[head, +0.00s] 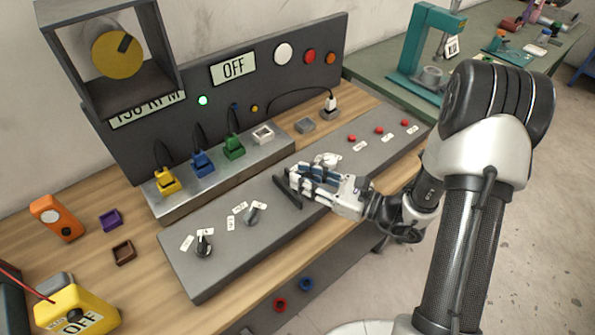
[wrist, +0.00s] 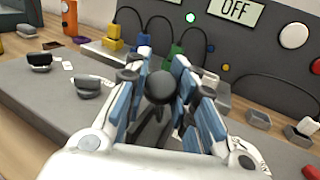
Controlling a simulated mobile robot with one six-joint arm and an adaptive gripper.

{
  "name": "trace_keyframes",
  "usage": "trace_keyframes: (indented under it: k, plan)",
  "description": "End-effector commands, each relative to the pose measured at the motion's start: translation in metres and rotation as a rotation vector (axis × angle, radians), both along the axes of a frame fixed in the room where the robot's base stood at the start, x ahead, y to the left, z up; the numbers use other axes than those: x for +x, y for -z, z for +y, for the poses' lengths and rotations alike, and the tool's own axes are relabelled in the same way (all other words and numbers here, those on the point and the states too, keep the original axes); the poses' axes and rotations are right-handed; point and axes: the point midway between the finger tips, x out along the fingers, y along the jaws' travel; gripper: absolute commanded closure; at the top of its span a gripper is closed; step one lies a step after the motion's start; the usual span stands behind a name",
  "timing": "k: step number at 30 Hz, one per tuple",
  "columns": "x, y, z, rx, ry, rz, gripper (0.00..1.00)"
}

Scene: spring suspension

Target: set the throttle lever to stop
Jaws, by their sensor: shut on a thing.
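The throttle lever shows in the wrist view as a black ball knob (wrist: 160,86) on a dark stem. The knob sits between the blue-padded fingers of my gripper (wrist: 164,98), which is shut on it. In the head view my gripper (head: 303,175) is over the middle of the grey sloped control panel (head: 205,275). There a dark slanted bar (head: 287,192) shows at its left, and the knob is hidden by the fingers. I cannot make out the lever's position labels.
Two black rotary knobs (head: 204,246) (head: 252,215) are left of my gripper on the panel. Several red buttons (head: 379,130) are to the right. Coloured plugs (head: 203,163) stand behind. A display (head: 233,68) reads OFF, and a green light (head: 203,100) is lit. A yellow dial (head: 115,55) is at upper left.

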Motion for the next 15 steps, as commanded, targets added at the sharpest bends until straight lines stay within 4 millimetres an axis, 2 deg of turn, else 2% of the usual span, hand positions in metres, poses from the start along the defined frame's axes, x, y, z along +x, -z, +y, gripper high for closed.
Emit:
trace_keyframes:
  k: [4, 5, 15]
  plan:
    - [-0.0011, 0.0013, -0.0015, -0.001, 0.003, 0.004, 1.0]
    - [-0.0011, 0.0014, -0.0015, -0.001, 0.003, 0.004, 0.75]
    - [-0.0006, 0.0008, -0.0004, -0.001, 0.001, 0.003, 0.54]
